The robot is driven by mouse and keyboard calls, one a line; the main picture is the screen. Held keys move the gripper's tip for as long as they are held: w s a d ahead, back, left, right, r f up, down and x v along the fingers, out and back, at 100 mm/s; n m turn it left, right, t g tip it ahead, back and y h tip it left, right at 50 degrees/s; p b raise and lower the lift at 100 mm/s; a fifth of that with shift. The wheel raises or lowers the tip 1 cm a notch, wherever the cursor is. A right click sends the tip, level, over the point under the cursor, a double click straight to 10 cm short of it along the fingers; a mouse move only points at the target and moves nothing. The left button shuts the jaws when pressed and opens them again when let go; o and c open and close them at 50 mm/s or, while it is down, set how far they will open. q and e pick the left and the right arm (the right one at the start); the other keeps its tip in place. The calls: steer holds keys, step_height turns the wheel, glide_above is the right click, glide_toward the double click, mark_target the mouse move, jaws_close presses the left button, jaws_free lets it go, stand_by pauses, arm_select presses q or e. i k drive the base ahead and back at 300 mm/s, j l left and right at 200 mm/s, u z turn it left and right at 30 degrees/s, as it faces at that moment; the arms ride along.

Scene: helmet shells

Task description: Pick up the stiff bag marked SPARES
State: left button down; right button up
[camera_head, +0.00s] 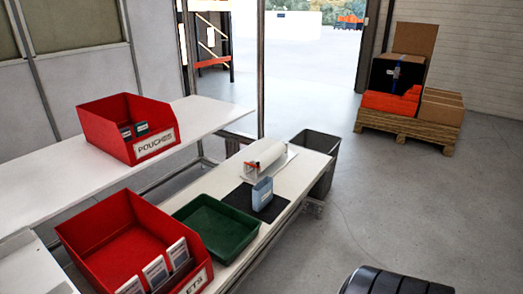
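A small upright light-blue bag-like pouch (262,194) stands on a black mat (243,205) on the white bench. Its marking is too small to read, so I cannot tell whether it says SPARES. A red bin labelled POUCHES (105,115) on the upper shelf holds small dark packets (134,130). A lower red bin (85,240), with a partly visible label ending in "ETS", has several white-and-grey cards or packets (155,270) at its front. No text reading SPARES is legible. Neither of my grippers is in view.
A green tray (185,210) lies between the lower red bin and the mat. A white roll on a stand (265,155) sits behind the pouch. A dark waste bin (325,145) stands at the bench's far end. A loaded pallet (400,127) is at back right. The floor right of the bench is largely clear.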

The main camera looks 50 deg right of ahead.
mark_target(263, 193)
steer(key=z, duration=1.7)
steer(key=i+l+u, duration=0.1)
steer(key=i+l, duration=0.2)
steer(key=i+l+u, duration=0.1)
steer(key=i+l, duration=0.2)
steer(key=l, duration=0.15)
steer(key=i+l+u, duration=0.1)
steer(key=i+l, duration=0.45)
steer(key=l, duration=0.3)
steer(key=i+l+u, duration=0.15)
steer(key=l, duration=0.25)
steer(key=i+l+u, duration=0.1)
steer(key=i+l, duration=0.25)
steer(key=i+l+u, duration=0.1)
steer(key=l, duration=0.5)
steer(key=i+l+u, duration=0.1)
steer(key=i+l, duration=0.25)
steer(key=l, duration=0.15)
